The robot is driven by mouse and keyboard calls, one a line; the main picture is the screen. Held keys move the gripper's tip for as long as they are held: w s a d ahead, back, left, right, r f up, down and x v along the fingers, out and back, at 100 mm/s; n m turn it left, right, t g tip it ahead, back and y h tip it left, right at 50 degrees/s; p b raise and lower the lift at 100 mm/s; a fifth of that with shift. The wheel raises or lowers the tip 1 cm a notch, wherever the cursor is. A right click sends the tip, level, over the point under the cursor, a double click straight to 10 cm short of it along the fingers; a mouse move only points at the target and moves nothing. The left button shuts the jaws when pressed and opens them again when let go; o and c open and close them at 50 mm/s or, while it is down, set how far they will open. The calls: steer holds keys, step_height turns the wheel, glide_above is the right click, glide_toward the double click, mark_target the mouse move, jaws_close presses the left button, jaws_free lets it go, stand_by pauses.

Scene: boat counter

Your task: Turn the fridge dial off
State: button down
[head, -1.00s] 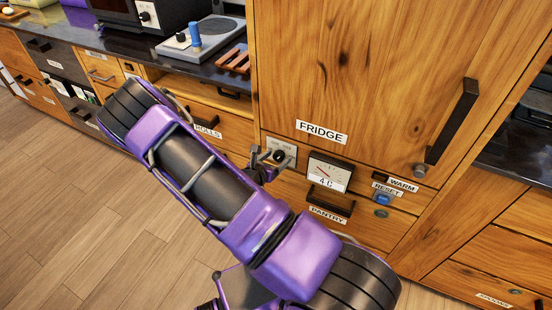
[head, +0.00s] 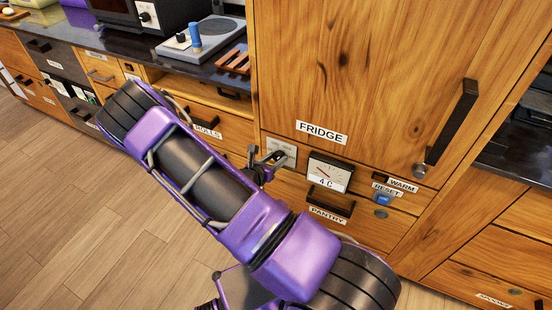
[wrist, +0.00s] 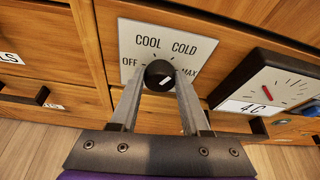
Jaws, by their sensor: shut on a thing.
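The fridge dial (wrist: 159,75) is a round black knob on a white plate marked OFF, COOL, COLD and MAX. A short white mark on it slants toward the right, roughly the COLD to MAX side. My gripper (wrist: 160,80) is shut on the dial, one finger on each side. In the head view my gripper (head: 276,158) is at the plate (head: 288,147) below the FRIDGE label and hides the dial.
A gauge reading 4 C (head: 328,173) sticks out just right of the dial plate. A blue RESET button (head: 383,199) and the fridge door's black handle (head: 452,122) are farther right. The PANTRY handle (head: 331,202) is below the gauge. The floor at left is clear.

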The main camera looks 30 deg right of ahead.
steer(key=n+g+h, duration=0.1)
steer(key=n, duration=0.1)
steer(key=n+g+h, duration=0.1)
steer(key=shift+w+a+f+n, duration=0.15)
steer(key=shift+a+n, duration=0.05)
steer(key=shift+n, duration=0.2)
steer(key=n, duration=0.1)
steer(key=n+h+b, duration=0.1)
steer(key=n, duration=0.1)
steer(key=n+g+h+b, duration=0.1)
steer(key=shift+w+a+f+n, duration=0.1)
steer(key=shift+f+n, duration=0.2)
steer(key=shift+n, duration=0.1)
steer(key=n+h+b, duration=0.1)
steer(key=n, duration=0.1)
steer(key=n+h+b, duration=0.1)
steer(key=n+b, duration=0.1)
steer(key=n, duration=0.1)
steer(key=shift+f+n+h, duration=0.25)
steer(key=shift+n+h, duration=0.05)
steer(key=shift+h, duration=0.1)
steer(key=n+t+b, duration=0.1)
steer(key=n, duration=0.1)
steer(key=n+h, duration=0.1)
steer(key=n, duration=0.2)
steer(key=shift+t+b, duration=0.35)
steer(key=shift+t, duration=0.05)
steer(key=shift+n, duration=0.3)
steer(key=shift+c, duration=1.9)
jaws_free()
